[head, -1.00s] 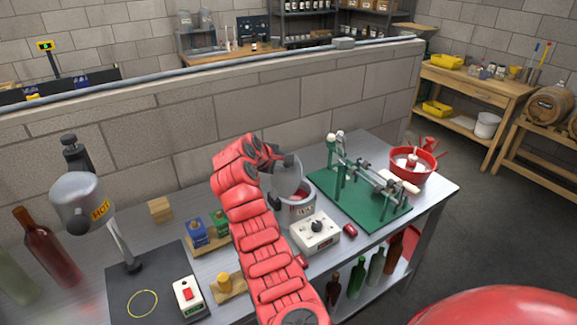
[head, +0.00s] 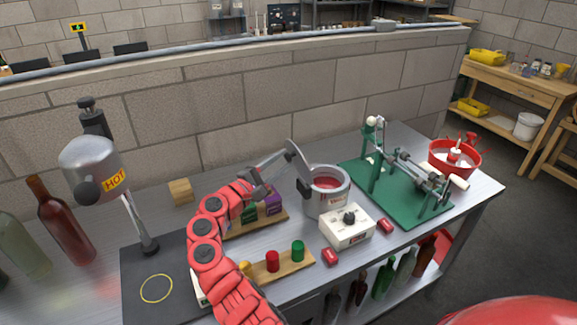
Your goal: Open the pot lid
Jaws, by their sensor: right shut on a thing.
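The pot (head: 325,202) is a grey cylinder on the metal bench, open at the top with red contents showing inside. Its grey lid (head: 299,168) stands steeply tilted at the pot's left rim, seen nearly edge-on. My right gripper (head: 277,170), on the red arm, is at the left of the lid and shut on it. The exact grip point is too small to make out. My left gripper is not in view.
A white box with a black knob (head: 348,228) stands before the pot. A green-based device (head: 425,208) and a red bowl (head: 473,168) are at right. Wooden blocks with coloured pieces (head: 286,268) lie in front. A grey HOT lamp-like device (head: 92,165) stands left.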

